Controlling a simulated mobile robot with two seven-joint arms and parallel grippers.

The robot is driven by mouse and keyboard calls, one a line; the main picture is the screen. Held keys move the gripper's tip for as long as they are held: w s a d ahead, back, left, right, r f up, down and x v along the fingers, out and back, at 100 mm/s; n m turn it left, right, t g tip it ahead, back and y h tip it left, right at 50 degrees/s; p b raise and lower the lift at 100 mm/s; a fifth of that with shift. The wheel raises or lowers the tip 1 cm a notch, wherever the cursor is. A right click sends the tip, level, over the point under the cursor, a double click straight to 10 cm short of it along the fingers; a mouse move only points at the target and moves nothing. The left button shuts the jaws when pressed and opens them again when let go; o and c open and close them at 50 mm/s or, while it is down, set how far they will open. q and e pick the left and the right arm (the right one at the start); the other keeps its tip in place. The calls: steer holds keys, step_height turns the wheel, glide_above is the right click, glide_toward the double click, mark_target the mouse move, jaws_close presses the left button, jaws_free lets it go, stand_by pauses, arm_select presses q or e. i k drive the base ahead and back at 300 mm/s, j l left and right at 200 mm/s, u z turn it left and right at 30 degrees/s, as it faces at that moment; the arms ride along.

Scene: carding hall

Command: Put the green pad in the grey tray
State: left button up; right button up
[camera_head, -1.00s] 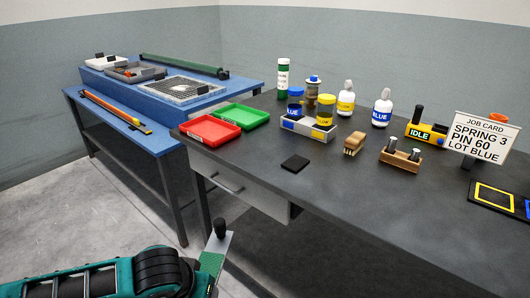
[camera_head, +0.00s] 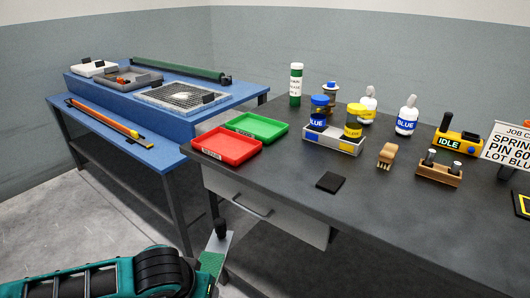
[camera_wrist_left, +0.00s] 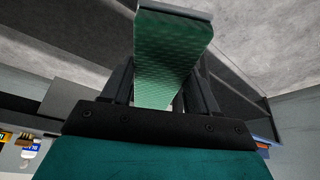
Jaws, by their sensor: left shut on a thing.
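My left gripper (camera_head: 205,276) is at the bottom of the head view, above the floor in front of the tables. It is shut on the green pad (camera_head: 211,264), which has a textured green face, a light grey plate and a dark knob. The pad also shows in the left wrist view (camera_wrist_left: 172,60), between the fingers. The pad is well apart from this tray. My right gripper is out of view.
The blue bench (camera_head: 104,118) also bears a white tray (camera_head: 84,71), a mesh frame (camera_head: 160,99), a green roller (camera_head: 175,67) and an orange bar (camera_head: 105,117). The dark table (camera_head: 290,185) holds a red tray (camera_head: 225,150), a green tray (camera_head: 265,124), jars and bottles.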

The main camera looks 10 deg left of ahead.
mark_target(134, 80)
steer(key=i+j+z, duration=0.2)
steer(key=j, duration=0.55)
steer(key=i+j+z, duration=0.25)
steer(key=j, duration=0.5)
steer(key=j+z, duration=0.2)
steer(key=j, duration=0.55)
steer(key=j+z, duration=0.2)
steer(key=j, duration=0.6)
steer(key=j+z, duration=0.2)
steer(key=j, duration=0.6)
steer(key=k+j+z, duration=0.25)
steer(key=j, duration=0.55)
steer(key=k+j+z, duration=0.2)
steer(key=j, duration=0.6)
steer(key=k+j+z, duration=0.2)
steer(key=j, duration=0.55)
steer(key=i, duration=0.1)
